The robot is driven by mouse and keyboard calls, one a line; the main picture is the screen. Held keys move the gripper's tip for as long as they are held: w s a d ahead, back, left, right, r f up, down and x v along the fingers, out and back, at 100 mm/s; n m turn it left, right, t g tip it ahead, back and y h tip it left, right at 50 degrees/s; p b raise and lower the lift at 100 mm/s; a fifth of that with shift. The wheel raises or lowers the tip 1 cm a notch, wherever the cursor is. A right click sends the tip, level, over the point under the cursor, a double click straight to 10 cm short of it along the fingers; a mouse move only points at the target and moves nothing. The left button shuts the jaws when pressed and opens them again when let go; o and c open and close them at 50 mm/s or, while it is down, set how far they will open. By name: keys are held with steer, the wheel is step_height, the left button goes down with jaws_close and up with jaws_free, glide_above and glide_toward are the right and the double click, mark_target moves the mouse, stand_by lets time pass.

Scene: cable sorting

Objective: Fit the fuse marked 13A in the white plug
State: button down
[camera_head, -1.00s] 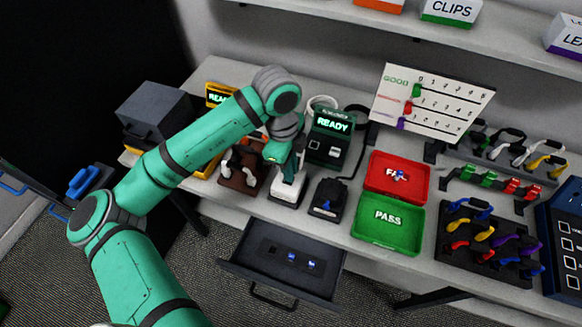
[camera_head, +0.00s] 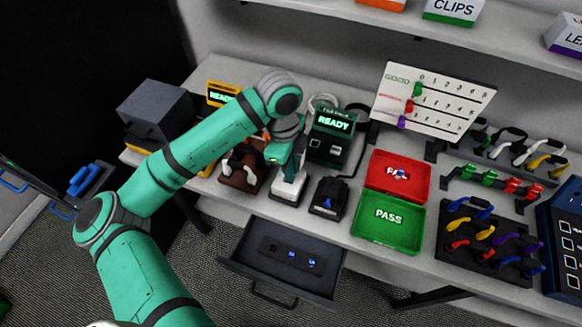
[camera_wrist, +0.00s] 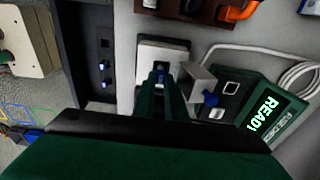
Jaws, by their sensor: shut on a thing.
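The white plug (camera_head: 287,188) stands on the front of the bench, and its pale square face (camera_wrist: 151,48) shows in the wrist view. My gripper (camera_head: 284,163) is over the plug, pointing down. In the wrist view, its dark green fingertips (camera_wrist: 161,72) are close together at the middle of the plug. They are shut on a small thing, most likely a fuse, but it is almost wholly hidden. Its marking cannot be read. I cannot tell whether it touches the plug. Two fuses with blue bands (camera_head: 291,255) (camera_head: 311,261) lie in the open drawer (camera_head: 240,262).
The fuse checker (camera_head: 330,135) behind the plug reads READY. A brown plug (camera_head: 240,175) is to the left, and a black device (camera_head: 328,198) is close on the right.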

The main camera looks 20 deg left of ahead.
steer(key=shift+f, duration=0.3)
stand_by(0.7)
steer(key=shift+f, duration=0.1)
stand_by(0.4)
steer(key=c, duration=1.7)
jaws_free()
steer(key=shift+s, duration=0.1)
steer(key=shift+o, duration=0.9)
steer(key=shift+w+d, duration=0.15)
steer(key=shift+w, duration=0.05)
steer(key=shift+c, duration=0.7)
steer(key=shift+o, duration=0.2)
